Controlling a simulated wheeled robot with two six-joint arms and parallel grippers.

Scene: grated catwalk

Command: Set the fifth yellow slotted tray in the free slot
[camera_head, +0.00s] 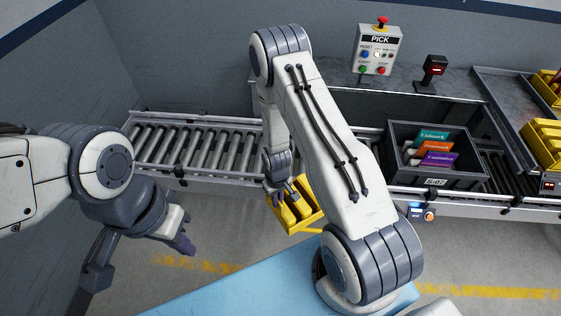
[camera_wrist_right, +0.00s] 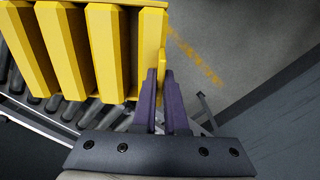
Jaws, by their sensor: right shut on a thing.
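A yellow slotted tray (camera_head: 296,206) with raised ribs is held at its edge by my right gripper (camera_head: 279,193), in front of the roller conveyor. In the right wrist view the tray (camera_wrist_right: 85,50) fills the upper left, and the purple fingers (camera_wrist_right: 162,85) are close together at its right edge. My right forearm hides part of the view behind it. My left gripper (camera_head: 183,243) hangs over the floor at the left, away from the tray; its finger opening is unclear. Other yellow trays (camera_head: 543,143) stand at the right edge. I cannot make out the free slot.
The roller conveyor (camera_head: 180,147) runs across the back. A dark tote (camera_head: 436,180) with several coloured boxes sits on it at the right. A PICK button panel (camera_head: 378,50) and a red-lit scanner (camera_head: 432,70) stand behind. Open floor lies in front.

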